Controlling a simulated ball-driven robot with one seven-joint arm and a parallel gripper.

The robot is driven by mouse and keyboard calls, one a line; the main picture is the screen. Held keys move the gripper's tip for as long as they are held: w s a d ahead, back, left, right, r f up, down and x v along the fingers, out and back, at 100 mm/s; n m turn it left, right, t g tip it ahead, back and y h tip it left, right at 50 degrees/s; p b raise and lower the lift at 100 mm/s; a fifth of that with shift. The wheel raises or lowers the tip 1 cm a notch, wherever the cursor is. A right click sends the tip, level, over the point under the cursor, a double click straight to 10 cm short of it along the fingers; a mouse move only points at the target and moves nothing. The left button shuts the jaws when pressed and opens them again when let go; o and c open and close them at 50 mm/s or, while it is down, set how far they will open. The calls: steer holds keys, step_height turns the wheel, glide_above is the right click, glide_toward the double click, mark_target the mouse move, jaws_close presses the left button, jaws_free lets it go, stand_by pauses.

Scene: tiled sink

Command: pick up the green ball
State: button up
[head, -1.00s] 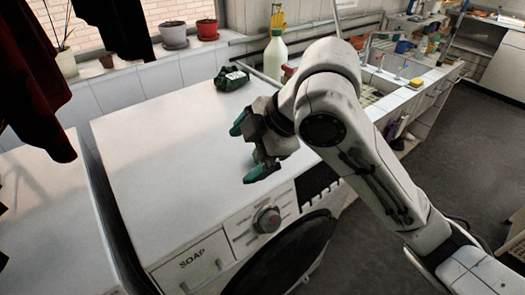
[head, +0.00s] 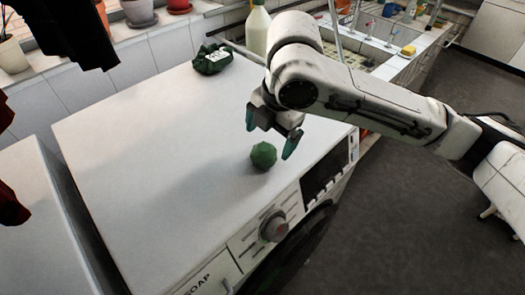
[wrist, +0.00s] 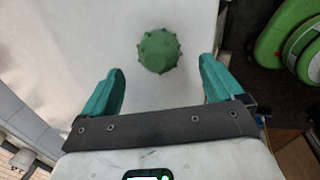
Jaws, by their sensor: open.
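The green ball (head: 263,156) is small, faceted and dark green, and rests on the white washing machine top (head: 150,150) near its front right edge. My gripper (head: 270,132) is open and empty, a little above and behind the ball in the head view. In the wrist view the ball (wrist: 159,51) shows small knobs and lies ahead of the gap between the two teal fingers (wrist: 160,88). The fingers do not touch it.
A dark green item with a white label (head: 212,58) lies at the machine's back edge. A pale bottle (head: 258,30) stands behind my arm. Dark clothes (head: 65,35) hang at the upper left. The machine top's left and middle are clear.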

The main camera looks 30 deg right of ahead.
mark_target(266, 148)
steer(key=shift+w+a+f+p, duration=0.1)
steer(key=shift+w+f+p, duration=0.1)
steer(key=shift+f, duration=0.9)
steer(key=shift+w+a+f+p, duration=0.1)
steer(key=shift+w+f+p, duration=0.15)
steer(key=shift+f, duration=0.8)
steer(key=shift+w+a+f+p, duration=0.1)
steer(key=shift+w+f+p, duration=0.1)
steer(key=shift+f, duration=0.9)
steer(key=shift+c, duration=0.3)
steer(key=c, duration=1.1)
